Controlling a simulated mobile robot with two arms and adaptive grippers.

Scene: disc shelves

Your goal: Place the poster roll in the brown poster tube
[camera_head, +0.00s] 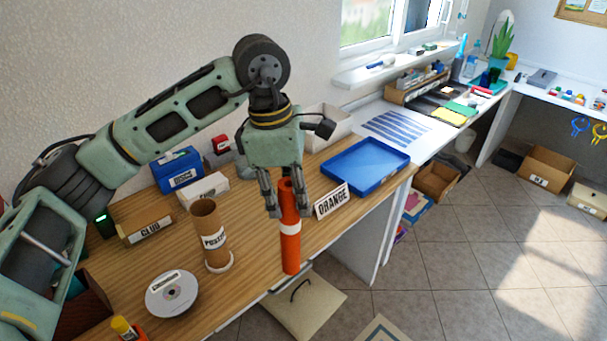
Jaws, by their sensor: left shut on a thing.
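My left gripper (276,205) points down and is shut on the upper part of an orange poster roll (291,252). The roll is upright, with a white band around its middle. It shows in front of the table's front edge; I cannot tell whether its lower end touches anything. The brown poster tube (204,222) stands upright on the table to the left of the roll, with its open end up, a white label and a white ring at its base. The roll and the tube are apart. My right gripper is not in view.
A disc (172,294) lies left of the tube. Behind are a brown CLUB box (145,222), a blue box (177,170) and a white box (204,190). An ORANGE sign (331,202) and a blue tray (366,165) stand right of the roll.

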